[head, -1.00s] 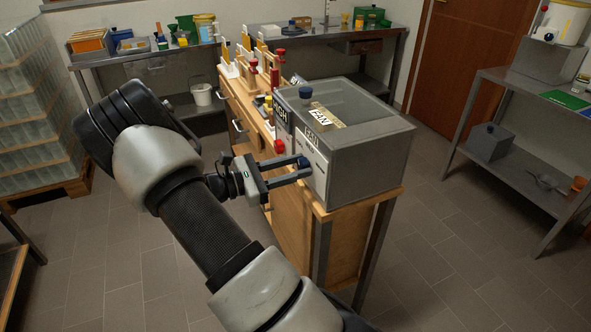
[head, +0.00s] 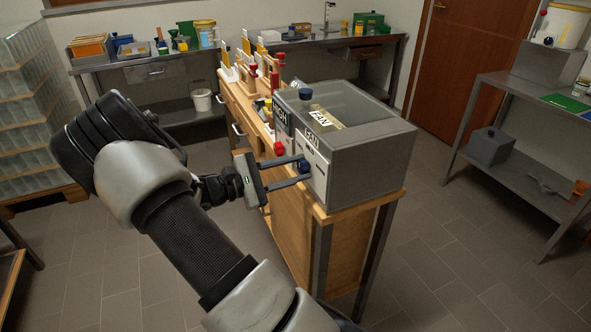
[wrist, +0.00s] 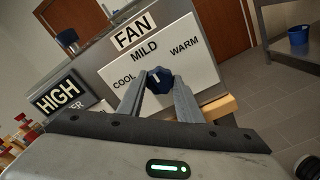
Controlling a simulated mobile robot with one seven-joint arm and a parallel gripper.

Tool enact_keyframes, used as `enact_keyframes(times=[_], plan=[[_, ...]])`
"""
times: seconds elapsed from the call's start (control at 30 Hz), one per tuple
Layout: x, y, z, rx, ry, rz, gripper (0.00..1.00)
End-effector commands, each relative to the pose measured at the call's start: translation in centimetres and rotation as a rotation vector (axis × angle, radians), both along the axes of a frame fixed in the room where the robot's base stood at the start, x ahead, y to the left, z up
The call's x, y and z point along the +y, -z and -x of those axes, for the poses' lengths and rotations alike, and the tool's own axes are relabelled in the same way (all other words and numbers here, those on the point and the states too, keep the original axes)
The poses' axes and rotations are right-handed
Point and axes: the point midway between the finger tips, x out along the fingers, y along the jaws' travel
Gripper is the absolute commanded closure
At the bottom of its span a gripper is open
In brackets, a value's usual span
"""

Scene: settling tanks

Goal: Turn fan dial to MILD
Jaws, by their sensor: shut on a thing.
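The fan dial is a dark blue knob (wrist: 158,79) with a small white mark, on the white front plate (wrist: 200,75) of the grey fan box (head: 365,160). In the wrist view the plate reads FAN, with COOL at left, MILD above and WARM at right. The white mark looks turned upward, roughly to MILD; its exact aim is hard to tell. My gripper (wrist: 160,84) is shut on the dial, one finger on each side. In the head view my gripper (head: 300,172) reaches the box front from the left, and the fingers partly hide the dial (head: 304,164).
A HIGH label (wrist: 58,96) is left of the fan plate, beside a red knob (head: 279,148). The box stands on a wooden bench (head: 345,245). A shelf stands at right (head: 520,175). Floor is clear in front.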

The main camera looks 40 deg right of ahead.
Motion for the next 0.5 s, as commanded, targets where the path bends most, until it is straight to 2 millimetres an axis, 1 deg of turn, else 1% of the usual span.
enact_keyframes(times=[0.23, 0.27, 0.3, 0.37, 0.5], plan=[[0.09, 0.12, -0.04, 0.000, -0.001, -0.003, 0.90], [0.09, 0.12, -0.04, 0.000, -0.001, -0.003, 0.66], [0.10, 0.12, -0.03, 0.001, -0.001, -0.003, 0.60], [0.08, 0.10, -0.04, 0.001, -0.001, -0.003, 0.49], [0.06, 0.06, -0.02, 0.002, -0.001, -0.002, 0.49]])
